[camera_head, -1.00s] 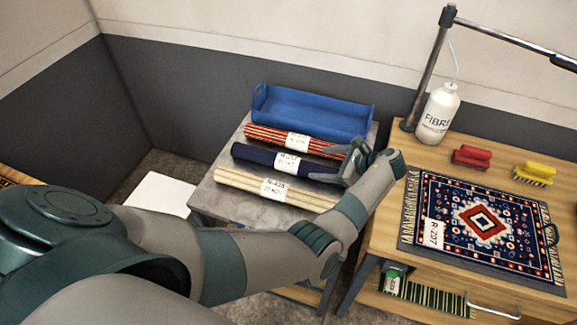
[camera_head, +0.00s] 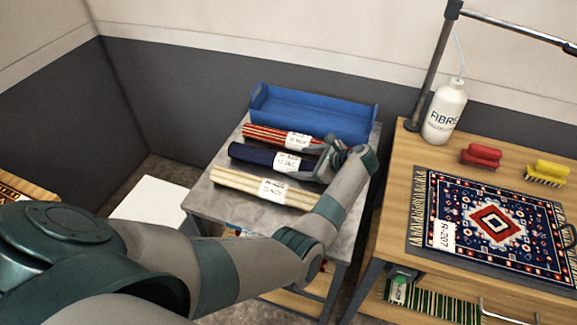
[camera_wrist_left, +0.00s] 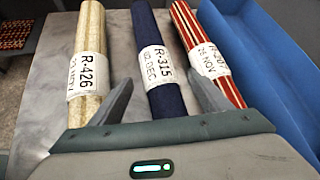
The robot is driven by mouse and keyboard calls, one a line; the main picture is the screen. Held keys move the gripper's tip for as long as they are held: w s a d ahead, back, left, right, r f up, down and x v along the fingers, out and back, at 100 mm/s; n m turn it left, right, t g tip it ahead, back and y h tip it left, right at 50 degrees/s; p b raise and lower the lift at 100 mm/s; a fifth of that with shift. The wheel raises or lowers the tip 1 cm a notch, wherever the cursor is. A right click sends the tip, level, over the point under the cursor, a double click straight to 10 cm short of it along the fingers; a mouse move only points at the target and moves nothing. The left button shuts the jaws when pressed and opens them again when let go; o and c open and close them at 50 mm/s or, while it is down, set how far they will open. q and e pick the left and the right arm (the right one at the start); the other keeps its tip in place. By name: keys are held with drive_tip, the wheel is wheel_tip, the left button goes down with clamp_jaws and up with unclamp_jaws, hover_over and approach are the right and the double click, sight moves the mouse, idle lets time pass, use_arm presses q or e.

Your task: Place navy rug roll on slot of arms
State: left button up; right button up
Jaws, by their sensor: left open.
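The navy rug roll (camera_head: 256,155) lies on the grey table between a cream roll and a red striped roll. Its white label reads R-315 in the left wrist view (camera_wrist_left: 157,66). My left gripper (camera_head: 328,160) is open at the right end of the rolls. In the left wrist view its fingers (camera_wrist_left: 162,97) stand either side of the navy roll, one toward the cream roll and one near the red roll. The near end of the navy roll is hidden by the gripper body. My right gripper is not in view. I cannot identify a slot of arms.
The cream roll (camera_head: 234,179) and red striped roll (camera_head: 266,133) lie close beside the navy roll. A blue tray (camera_head: 315,112) is behind them. The wooden bench (camera_head: 405,190) at right holds a patterned rug (camera_head: 490,220), brushes and a white bottle (camera_head: 444,112).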

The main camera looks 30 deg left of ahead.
sight(296, 164)
use_arm(q)
drive_tip(key=shift+a+f, duration=0.1)
drive_tip(key=shift+f, duration=0.1)
drive_tip(key=b+x, duration=0.3)
drive_tip(key=shift+s+f, duration=0.2)
drive_tip(key=shift+s, duration=0.05)
drive_tip(key=shift+w+a+f+b, duration=0.1)
drive_tip(key=shift+a+f+b, duration=0.25)
drive_tip(key=shift+a+b, duration=0.35)
